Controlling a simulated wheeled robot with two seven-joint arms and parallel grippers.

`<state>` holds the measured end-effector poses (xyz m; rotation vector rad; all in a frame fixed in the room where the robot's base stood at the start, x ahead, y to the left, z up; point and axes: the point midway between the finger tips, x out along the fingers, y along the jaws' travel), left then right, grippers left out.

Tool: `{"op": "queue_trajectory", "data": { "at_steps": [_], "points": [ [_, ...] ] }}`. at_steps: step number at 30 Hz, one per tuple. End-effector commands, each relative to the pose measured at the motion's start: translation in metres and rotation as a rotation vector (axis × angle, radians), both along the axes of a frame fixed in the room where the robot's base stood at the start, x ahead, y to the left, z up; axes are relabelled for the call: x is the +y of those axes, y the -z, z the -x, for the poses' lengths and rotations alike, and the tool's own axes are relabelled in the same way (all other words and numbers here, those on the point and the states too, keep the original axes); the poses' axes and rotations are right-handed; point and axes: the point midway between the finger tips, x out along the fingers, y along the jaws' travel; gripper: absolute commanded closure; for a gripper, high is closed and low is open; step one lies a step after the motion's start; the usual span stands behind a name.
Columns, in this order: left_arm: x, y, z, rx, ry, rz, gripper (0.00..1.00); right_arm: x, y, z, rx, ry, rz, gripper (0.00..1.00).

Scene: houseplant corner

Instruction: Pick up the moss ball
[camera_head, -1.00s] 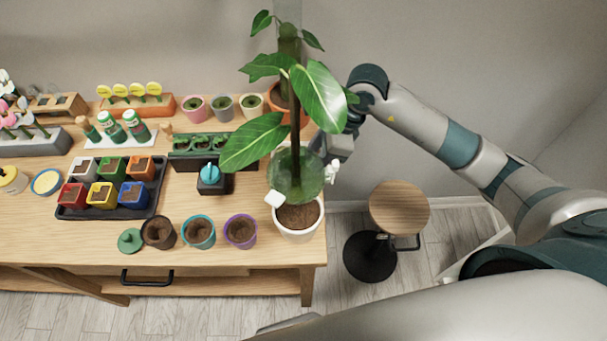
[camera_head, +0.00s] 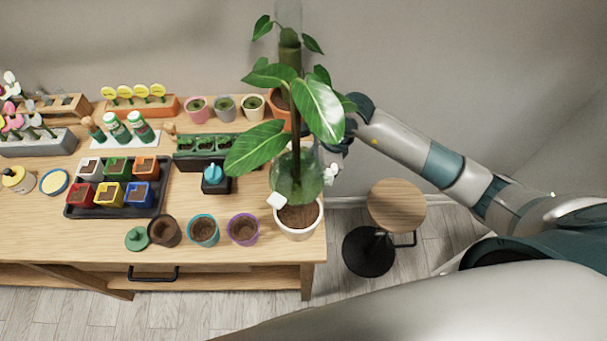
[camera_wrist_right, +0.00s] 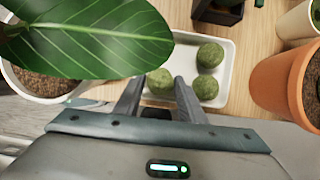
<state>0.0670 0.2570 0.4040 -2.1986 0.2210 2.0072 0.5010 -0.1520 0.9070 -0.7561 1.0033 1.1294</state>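Three green moss balls show in the right wrist view. One moss ball (camera_wrist_right: 160,82) appears between the fingertips of my right gripper (camera_wrist_right: 159,84). Two more, a front ball (camera_wrist_right: 207,88) and a back ball (camera_wrist_right: 210,55), are just to its right. They sit in a white tray (camera_wrist_right: 228,72). My right gripper is open; I cannot tell whether its fingers touch the ball or how far above it they are. In the head view the gripper, tray and balls are hidden behind the large-leaved plant (camera_head: 318,105). My left gripper is not in view.
A big leaf (camera_wrist_right: 95,40) hangs close over the gripper's left side. A terracotta pot (camera_wrist_right: 275,82) stands right of the tray. A white soil-filled pot (camera_head: 298,217) stands at the table's right front corner. A stool (camera_head: 395,208) is on the floor beside the table.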

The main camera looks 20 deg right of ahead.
Motion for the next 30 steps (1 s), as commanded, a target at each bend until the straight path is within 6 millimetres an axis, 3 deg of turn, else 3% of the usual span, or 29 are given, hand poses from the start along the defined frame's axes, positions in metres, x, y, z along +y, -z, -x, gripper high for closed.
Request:
{"op": "queue_trajectory", "data": {
  "at_steps": [11,14,15,30],
  "points": [
    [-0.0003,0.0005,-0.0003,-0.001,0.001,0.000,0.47,0.0000,0.0000,-0.0001,0.000,0.000,0.000,0.64],
    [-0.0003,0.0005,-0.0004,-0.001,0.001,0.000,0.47,-0.0001,-0.0001,-0.0001,0.000,0.000,0.000,0.88],
    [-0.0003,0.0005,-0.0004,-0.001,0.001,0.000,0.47,-0.0001,-0.0001,-0.0001,0.000,0.000,0.000,0.90],
    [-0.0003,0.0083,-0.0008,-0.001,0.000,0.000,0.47,0.0004,-0.0092,-0.0010,-0.002,-0.001,-0.002,0.90]
  ]
}}
